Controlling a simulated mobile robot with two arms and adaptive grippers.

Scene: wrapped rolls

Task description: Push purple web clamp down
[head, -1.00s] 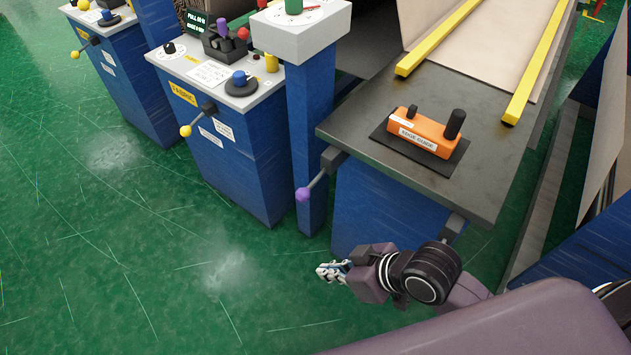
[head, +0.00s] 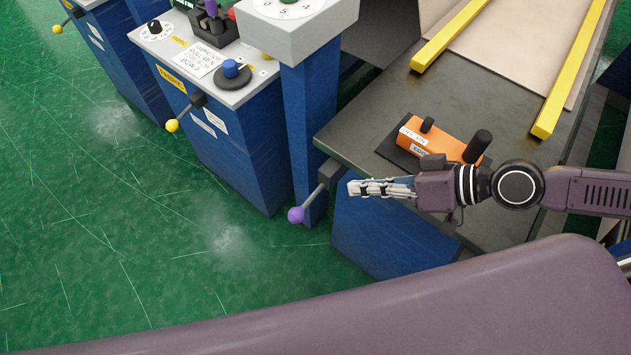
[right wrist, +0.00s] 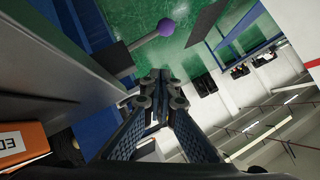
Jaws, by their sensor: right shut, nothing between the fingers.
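The web clamp is a grey lever with a purple ball (head: 296,215) on its end. It sticks out from the left edge of the dark table (head: 375,137), and the ball hangs low at the lever's outer end. My right gripper (head: 352,188) is shut and empty, to the right of the purple ball and apart from it in the head view. In the right wrist view the purple ball (right wrist: 166,27) shows beyond the shut fingertips (right wrist: 160,80), and the lever runs from it to the left. My left gripper is not in view.
An orange edge guide block (head: 445,142) with black knobs sits on the table, partly behind my right gripper. A blue post with a white dial box (head: 305,30) stands left of the table. A blue cabinet with a yellow-ball lever (head: 172,125) is further left. Green floor (head: 130,230) is clear.

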